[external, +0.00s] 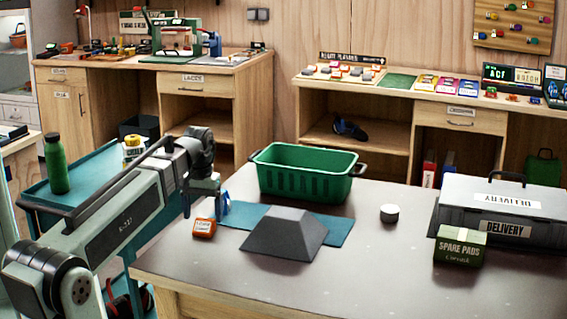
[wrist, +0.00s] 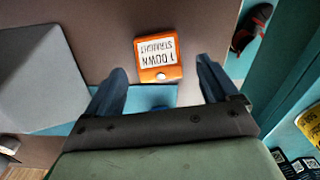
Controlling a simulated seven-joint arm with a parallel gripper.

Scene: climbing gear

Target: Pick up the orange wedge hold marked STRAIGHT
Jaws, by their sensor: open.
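The orange wedge hold (external: 204,228) lies on the grey table top, left of the dark grey block. In the wrist view the orange hold (wrist: 158,60) has a white label, upside down, reading STRAIGHT and DOWN, and a round bolt. My gripper (external: 218,203) is just above and behind the hold in the external view. In the wrist view my gripper (wrist: 162,78) has its two blue fingers apart, with the hold lying between and slightly beyond their tips. Nothing is held. The gap in height between fingers and hold is hard to judge.
A dark grey sloped block (external: 285,235) stands close to the right on a teal mat (external: 340,228). A green crate (external: 305,178) is behind. The front table is clear.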

